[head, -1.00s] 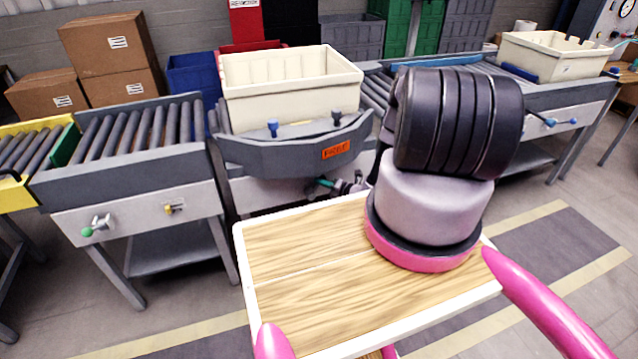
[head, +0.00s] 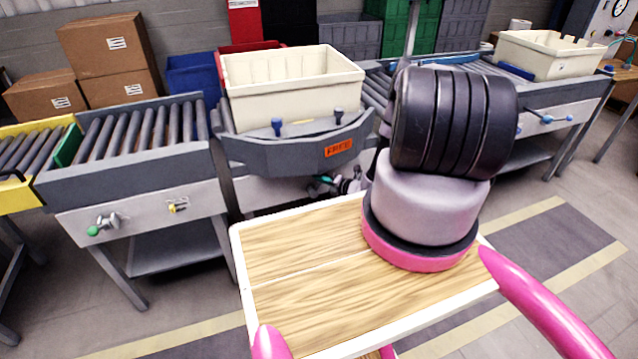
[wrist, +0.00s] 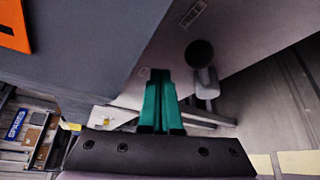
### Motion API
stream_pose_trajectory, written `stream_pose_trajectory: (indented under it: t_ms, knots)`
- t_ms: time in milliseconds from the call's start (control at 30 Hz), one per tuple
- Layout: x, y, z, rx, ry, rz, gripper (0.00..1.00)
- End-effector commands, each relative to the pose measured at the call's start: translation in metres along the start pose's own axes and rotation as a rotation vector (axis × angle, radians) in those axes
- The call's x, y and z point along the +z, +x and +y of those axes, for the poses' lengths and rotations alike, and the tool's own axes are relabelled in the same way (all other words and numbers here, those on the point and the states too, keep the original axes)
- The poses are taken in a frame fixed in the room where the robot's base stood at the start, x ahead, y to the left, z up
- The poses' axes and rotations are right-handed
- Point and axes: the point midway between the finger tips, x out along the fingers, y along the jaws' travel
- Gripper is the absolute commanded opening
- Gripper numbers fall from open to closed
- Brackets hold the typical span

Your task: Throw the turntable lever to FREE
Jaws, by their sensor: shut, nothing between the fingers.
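The turntable is the unit with the curved grey apron (head: 300,152) and an orange label, in the middle of the head view. In the wrist view, a dark round knob on a light grey stem (wrist: 201,54), apparently the lever, stands out from the pale panel (wrist: 250,35) under the apron. My gripper (wrist: 160,76) has green fingers shut together, with nothing between them. They are just left of the knob in the wrist view, apparently apart from it. In the head view my gripper (head: 318,181) is low under the apron, and my arm hides the lever. The lever's setting cannot be read.
A cream crate (head: 290,95) sits on the turntable, with two blue-topped pegs at the apron's rim. Roller conveyors stand to the left (head: 140,138) and right. A small label (wrist: 193,13) by the knob is unreadable. Open floor lies at right.

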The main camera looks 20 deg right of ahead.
Motion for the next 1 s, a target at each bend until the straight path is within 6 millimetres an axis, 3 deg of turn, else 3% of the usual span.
stream_pose_trajectory:
  t_ms: [67, 600, 1000]
  knots:
    - [0.002, -0.001, 0.006, 0.002, 0.000, 0.003, 0.00]
    - [-0.021, -0.072, -0.033, 0.002, 0.004, 0.005, 0.00]
    - [-0.026, -0.085, -0.039, 0.006, 0.002, 0.007, 0.00]
